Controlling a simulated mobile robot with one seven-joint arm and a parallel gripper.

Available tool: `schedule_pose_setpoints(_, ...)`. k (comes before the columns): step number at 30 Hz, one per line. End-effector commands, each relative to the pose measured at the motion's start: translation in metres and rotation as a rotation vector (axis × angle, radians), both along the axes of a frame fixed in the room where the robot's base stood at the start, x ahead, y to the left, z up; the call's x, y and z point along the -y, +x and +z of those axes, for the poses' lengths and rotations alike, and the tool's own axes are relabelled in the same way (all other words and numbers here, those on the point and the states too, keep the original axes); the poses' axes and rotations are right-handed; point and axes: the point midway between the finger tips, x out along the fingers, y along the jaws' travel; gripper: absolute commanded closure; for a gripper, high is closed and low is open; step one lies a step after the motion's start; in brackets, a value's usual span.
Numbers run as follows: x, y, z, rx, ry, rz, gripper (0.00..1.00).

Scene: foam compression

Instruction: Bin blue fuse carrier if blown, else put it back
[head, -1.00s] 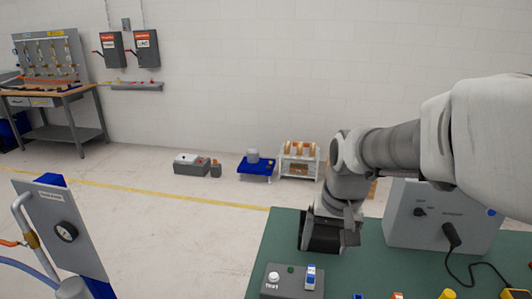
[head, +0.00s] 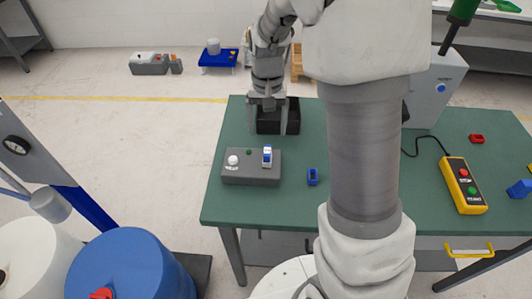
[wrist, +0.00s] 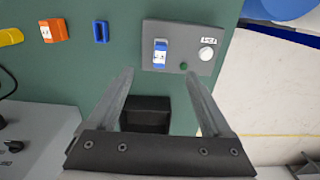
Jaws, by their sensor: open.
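The blue fuse carrier (head: 267,156), with a white label on its face, stands in the grey test box (head: 235,180). It also shows in the wrist view (wrist: 161,54). The box has a white button (head: 232,160) marked TEST and a small dark green lamp (wrist: 183,66) that does not look lit. A small blue holder (head: 313,177) with a dark slot sits on the table right of the box. The black open bin (head: 292,118) is behind the box. My gripper (head: 268,120) is open and empty, pointing down at the bin, apart from the carrier.
The green table (head: 375,170) also bears a yellow control box (head: 462,186) with a cable and a red piece (head: 477,139). An orange holder (wrist: 53,30) shows in the wrist view. A grey cabinet (head: 432,90) stands at the back. Drums stand at lower left.

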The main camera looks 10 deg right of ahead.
Motion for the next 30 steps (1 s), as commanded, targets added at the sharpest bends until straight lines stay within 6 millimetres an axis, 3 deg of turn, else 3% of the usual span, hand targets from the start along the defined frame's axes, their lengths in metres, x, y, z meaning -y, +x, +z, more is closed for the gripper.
schedule_pose_setpoints(11,0.000,-0.001,-0.015,-0.001,0.000,0.001,0.16)
schedule_pose_setpoints(24,0.000,-0.001,-0.075,-0.002,0.000,0.001,0.16)
schedule_pose_setpoints(30,0.000,0.000,-0.090,0.000,0.000,0.001,0.16)
